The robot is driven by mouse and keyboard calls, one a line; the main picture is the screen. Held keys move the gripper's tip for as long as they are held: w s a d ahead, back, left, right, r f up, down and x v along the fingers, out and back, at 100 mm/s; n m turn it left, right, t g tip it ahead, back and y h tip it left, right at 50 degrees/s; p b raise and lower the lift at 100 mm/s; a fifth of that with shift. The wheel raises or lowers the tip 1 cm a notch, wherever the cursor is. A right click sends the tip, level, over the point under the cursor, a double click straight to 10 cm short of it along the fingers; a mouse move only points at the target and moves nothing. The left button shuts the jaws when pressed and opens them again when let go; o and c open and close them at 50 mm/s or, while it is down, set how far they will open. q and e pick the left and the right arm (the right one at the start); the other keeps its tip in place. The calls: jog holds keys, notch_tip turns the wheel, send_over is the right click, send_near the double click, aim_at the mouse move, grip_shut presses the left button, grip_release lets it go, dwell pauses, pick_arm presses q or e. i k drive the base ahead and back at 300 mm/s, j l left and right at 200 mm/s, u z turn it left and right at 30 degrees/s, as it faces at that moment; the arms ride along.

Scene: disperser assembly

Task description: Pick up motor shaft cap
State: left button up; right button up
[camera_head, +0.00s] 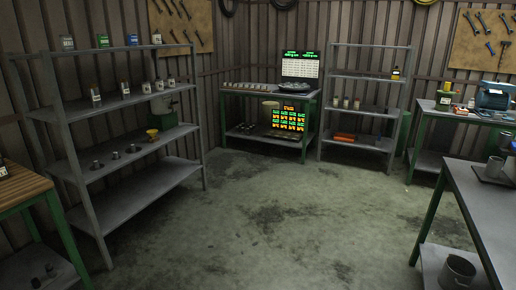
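Neither of my grippers is in view. I cannot tell for certain which thing is the motor shaft cap. Small dark metal parts, one of them here (97,165), stand on the third board of the left shelf (150,190), with a yellow funnel-like part (152,134) to their right. Small dark parts also lie on the low board of the wooden-topped table at the lower left, one of them here (50,270). A blue motor-like machine (494,96) stands on the right-hand back bench. All are too small to tell in detail.
A green-legged bench (262,93) with lit panels (289,120) stands at the back. A second shelf (365,110) is right of it. A grey workbench (478,205) is at the right, with a bucket (457,271) below. The concrete floor (270,215) between them is clear.

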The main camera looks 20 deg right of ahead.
aim_at(447, 85)
jog(key=i+l+z, duration=0.25)
jog(key=i+z, duration=0.65)
jog(key=i, duration=0.2)
jog(key=i+j+z, duration=0.1)
jog(key=i+z, duration=0.35)
jog(key=i, duration=2.45)
jog(key=i+z, duration=0.15)
jog(key=i, duration=0.55)
jog(key=i+z, duration=0.15)
jog(key=i, duration=0.6)
jog(key=i+j+z, duration=0.15)
jog(key=i, duration=0.55)
jog(key=i+l+z, duration=0.2)
jog(key=z, duration=0.25)
jog(key=i+l+z, duration=0.1)
jog(key=i+z, duration=0.75)
jog(key=i+j+z, duration=0.15)
jog(key=z, duration=0.25)
jog(key=i+j+z, duration=0.25)
jog(key=i+z, duration=0.2)
jog(key=i+l+z, duration=0.1)
jog(key=i, duration=0.35)
jog(key=i+l+z, duration=0.1)
jog(key=i+l, duration=0.2)
jog(key=i, duration=0.2)
jog(key=i+l, duration=0.15)
jog(key=i, duration=0.3)
jog(key=z, duration=0.05)
